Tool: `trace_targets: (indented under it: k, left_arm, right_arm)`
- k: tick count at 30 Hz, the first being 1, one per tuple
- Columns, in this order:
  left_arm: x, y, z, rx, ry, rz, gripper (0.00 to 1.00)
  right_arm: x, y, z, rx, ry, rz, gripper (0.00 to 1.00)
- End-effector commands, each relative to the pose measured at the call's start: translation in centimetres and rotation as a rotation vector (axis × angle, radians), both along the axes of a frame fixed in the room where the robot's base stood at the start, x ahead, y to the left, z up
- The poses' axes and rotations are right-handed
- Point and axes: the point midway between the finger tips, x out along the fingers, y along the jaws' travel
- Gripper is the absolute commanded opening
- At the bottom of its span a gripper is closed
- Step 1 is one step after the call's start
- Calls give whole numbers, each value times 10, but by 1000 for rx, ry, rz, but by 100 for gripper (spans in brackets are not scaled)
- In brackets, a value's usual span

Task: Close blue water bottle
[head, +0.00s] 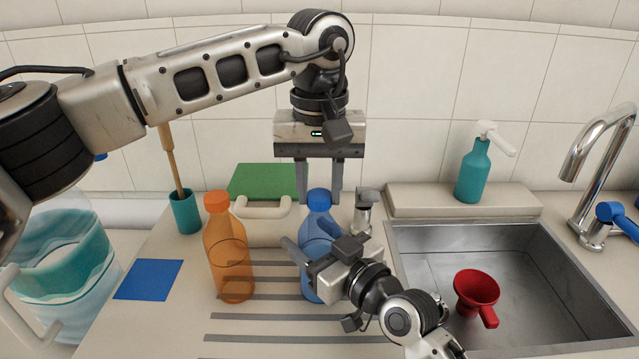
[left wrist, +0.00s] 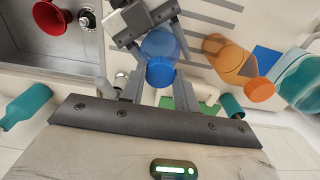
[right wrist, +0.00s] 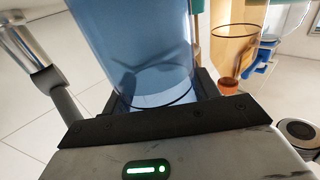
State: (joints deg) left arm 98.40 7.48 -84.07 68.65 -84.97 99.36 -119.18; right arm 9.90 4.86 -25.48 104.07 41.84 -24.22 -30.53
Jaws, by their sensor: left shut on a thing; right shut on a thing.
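The blue water bottle (head: 312,240) stands upright on the striped counter, with a blue cap (head: 319,199) on its top. My left gripper (head: 320,200) comes down from above with its fingers on either side of the cap and is shut on it; the left wrist view looks down on the cap (left wrist: 160,72) between the fingers. My right gripper (head: 300,250) is shut around the bottle's body from the front right. In the right wrist view the clear blue body (right wrist: 135,50) fills the space between the fingers. Whether the cap sits fully on the neck cannot be told.
An orange bottle (head: 228,255) stands left of the blue one. A large jug (head: 60,270), a blue square (head: 148,279) and a teal cup (head: 185,212) are farther left. A sink (head: 530,300) with a red funnel (head: 477,288) is right; a teal dispenser (head: 473,172) stands behind it.

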Motion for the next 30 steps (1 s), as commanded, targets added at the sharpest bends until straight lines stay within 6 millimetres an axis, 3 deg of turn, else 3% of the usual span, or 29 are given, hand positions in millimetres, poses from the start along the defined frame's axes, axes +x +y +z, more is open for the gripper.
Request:
trace_targets:
  k: [3, 9, 20, 21, 23, 30]
  left_arm:
    - [-1, 0, 0, 0, 1, -299, 10]
    - [0, 0, 0, 0, 0, -630, 10]
    - [0, 0, 0, 1, 1, -699, 10]
    - [0, 0, 0, 1, 1, -699, 34]
    - [0, 0, 0, 1, 1, -698, 50]
    - [0, 0, 0, 1, 0, -697, 52]
  right_arm:
    - [0, 0, -1, -1, 2, 0, 0]
    - [0, 0, -1, -1, 2, 0, 0]
    - [0, 0, -1, -1, 2, -1, 0]
    - [0, 0, -1, -1, 2, -1, 0]
    - [0, 0, -1, -1, 2, -1, 0]
    - [0, 0, -1, -1, 2, 0, 0]
